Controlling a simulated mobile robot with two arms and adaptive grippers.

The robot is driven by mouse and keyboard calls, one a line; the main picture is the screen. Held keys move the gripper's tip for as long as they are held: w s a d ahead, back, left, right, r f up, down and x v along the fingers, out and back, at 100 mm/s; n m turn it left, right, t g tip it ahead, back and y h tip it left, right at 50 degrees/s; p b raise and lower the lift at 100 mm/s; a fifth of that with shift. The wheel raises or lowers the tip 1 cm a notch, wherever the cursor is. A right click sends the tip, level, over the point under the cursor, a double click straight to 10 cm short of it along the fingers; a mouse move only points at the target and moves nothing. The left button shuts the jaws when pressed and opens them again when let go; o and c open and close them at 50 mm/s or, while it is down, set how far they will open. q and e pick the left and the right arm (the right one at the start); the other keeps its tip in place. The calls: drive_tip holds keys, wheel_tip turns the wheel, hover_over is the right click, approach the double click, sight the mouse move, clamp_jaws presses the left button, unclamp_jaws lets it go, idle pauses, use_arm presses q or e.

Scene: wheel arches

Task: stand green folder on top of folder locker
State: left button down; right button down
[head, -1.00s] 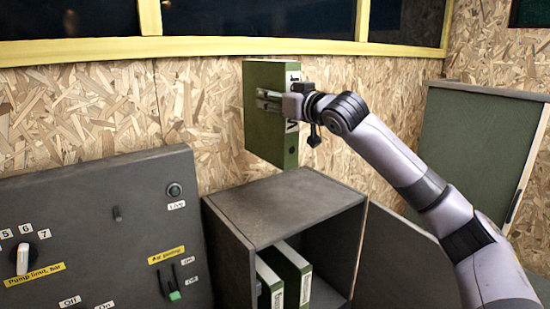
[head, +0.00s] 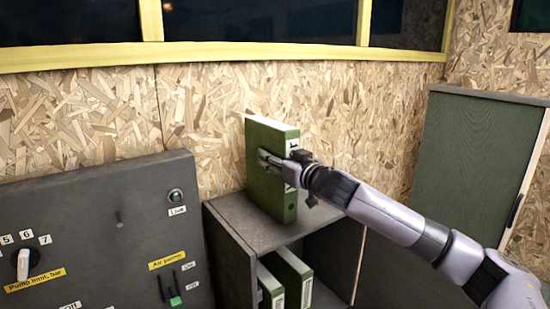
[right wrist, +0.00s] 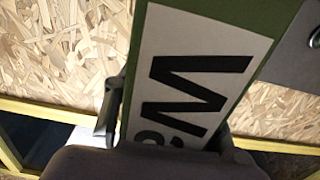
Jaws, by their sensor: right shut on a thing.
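The green folder (head: 265,190) is upright, with its white label facing my arm. My right gripper (head: 272,160) is shut on it near mid-height. The folder's lower edge is at the top of the grey folder locker (head: 235,221); I cannot tell whether it is touching. In the right wrist view the folder's label (right wrist: 195,70) with large black letters fills the middle, between the fingers of my right gripper (right wrist: 165,125). My left gripper is not in view.
Green folders (head: 292,275) stand inside the open locker. A grey control panel (head: 100,230) with knobs and switches is to the left. A chipboard wall (head: 210,110) is behind the locker. A green board (head: 475,160) is at the right.

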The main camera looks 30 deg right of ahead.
drive_tip(key=c, duration=1)
unclamp_jaws()
drive_tip(key=shift+s, duration=0.1)
drive_tip(key=s+b, duration=0.7)
drive_tip(key=s, duration=0.5)
drive_tip(key=shift+d, duration=0.4)
